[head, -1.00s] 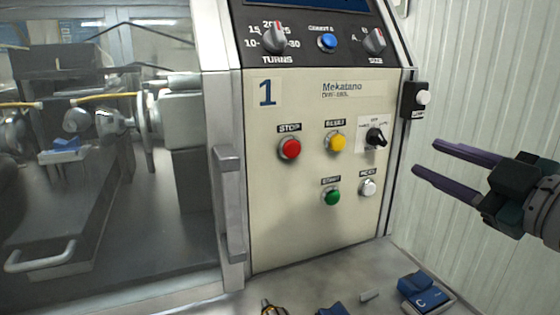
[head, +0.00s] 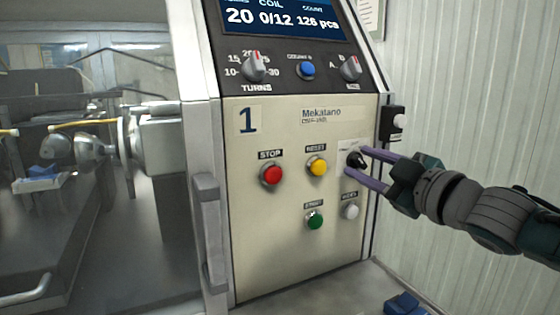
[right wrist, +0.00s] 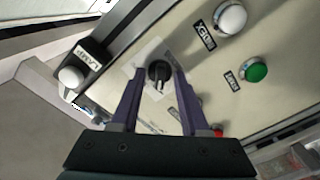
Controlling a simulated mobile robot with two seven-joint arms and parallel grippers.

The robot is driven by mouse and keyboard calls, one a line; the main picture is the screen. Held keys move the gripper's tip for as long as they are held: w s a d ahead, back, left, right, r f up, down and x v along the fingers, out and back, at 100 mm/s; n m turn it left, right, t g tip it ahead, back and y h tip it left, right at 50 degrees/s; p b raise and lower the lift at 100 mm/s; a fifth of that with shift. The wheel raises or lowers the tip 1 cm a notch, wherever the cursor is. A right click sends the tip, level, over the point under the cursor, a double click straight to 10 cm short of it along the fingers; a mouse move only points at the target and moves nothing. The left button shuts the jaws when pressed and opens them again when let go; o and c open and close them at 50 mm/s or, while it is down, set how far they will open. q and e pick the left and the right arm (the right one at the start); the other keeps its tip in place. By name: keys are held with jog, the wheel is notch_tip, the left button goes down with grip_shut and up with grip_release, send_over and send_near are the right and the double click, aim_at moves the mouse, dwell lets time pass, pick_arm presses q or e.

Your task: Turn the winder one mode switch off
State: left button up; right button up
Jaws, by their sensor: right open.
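The mode switch is a black rotary knob (head: 357,160) on a white plate, at the right of the cream panel (head: 290,245) marked 1. My right gripper (head: 366,168) is open at the panel, its two purple fingers one above and one below the knob in the head view. In the right wrist view the knob (right wrist: 159,74) sits between the fingertips of my right gripper (right wrist: 157,78), with a gap on each side. I cannot tell its contact or exact setting; the plate lettering is too small to read. My left gripper is not in view.
Near the knob are a red stop button (head: 271,175), a yellow reset button (head: 317,167), a green button (head: 314,221) and a white button (head: 350,211). A lamp box (head: 392,123) juts from the panel's right edge. A grey handle (head: 208,235) stands left.

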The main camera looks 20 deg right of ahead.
grip_shut()
dwell(0.3)
jog(key=shift+m, duration=0.3)
jog(key=m+p, duration=0.1)
jog(key=m, duration=0.2)
jog(key=m+p, duration=0.1)
jog(key=m, duration=0.4)
dwell(0.4)
jog(key=shift+d+m, duration=0.1)
jog(key=shift+m, duration=0.2)
grip_release()
